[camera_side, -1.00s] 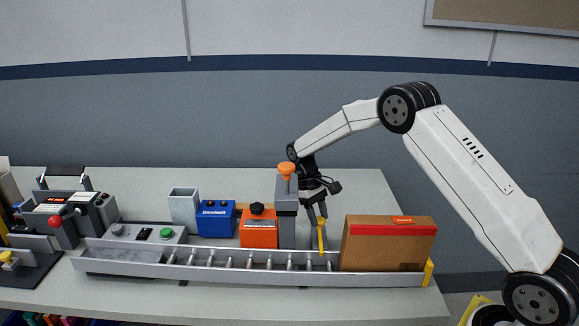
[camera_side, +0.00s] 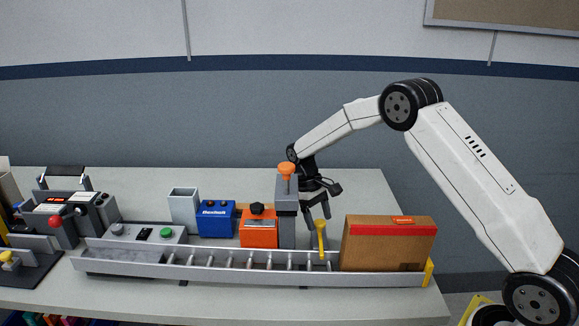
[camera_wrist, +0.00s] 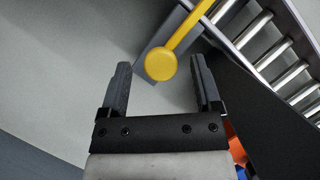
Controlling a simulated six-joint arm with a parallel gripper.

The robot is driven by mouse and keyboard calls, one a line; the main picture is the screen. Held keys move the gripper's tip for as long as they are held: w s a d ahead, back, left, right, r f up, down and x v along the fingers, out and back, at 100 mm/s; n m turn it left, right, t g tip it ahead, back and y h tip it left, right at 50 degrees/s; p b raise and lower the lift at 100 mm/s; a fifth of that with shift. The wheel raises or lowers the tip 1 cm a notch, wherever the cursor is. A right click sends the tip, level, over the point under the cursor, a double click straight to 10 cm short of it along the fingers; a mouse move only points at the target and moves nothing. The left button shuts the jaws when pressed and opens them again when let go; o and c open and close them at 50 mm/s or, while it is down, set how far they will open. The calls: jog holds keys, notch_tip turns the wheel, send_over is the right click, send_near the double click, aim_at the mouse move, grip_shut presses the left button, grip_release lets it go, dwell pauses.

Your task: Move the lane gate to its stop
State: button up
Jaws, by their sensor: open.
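The lane gate shows as a yellow handle with a round knob (camera_side: 321,225) standing at the roller lane, just left of the cardboard box. In the wrist view its round yellow knob (camera_wrist: 160,66) and bar run up to the right towards the rollers. My gripper (camera_side: 318,207) is open, just above and behind the knob in the side view. In the wrist view the knob appears between the tips of my open gripper (camera_wrist: 160,70), with gaps on both sides. No contact shows. The gate's stop cannot be made out.
The roller lane (camera_side: 220,272) runs along the bench's front. The cardboard box (camera_side: 385,247) sits at its right end. A grey post (camera_side: 287,215) with an orange top stands close left of my gripper. Orange (camera_side: 258,234) and blue (camera_side: 215,222) units stand farther left.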

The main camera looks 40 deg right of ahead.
jog(key=v, duration=0.7)
jog(key=shift+r, duration=0.35)
jog(key=shift+s+r+m+t, duration=0.1)
jog(key=shift+s+m+t, duration=0.8)
jog(key=shift+m+t, duration=0.25)
jog(key=shift+s+r+m+t, duration=0.1)
jog(key=shift+s+m+t, duration=0.75)
jog(key=shift+m+t, duration=0.3)
jog(key=shift+f, duration=0.1)
jog(key=shift+f, duration=3.85)
jog(key=shift+c, duration=0.3)
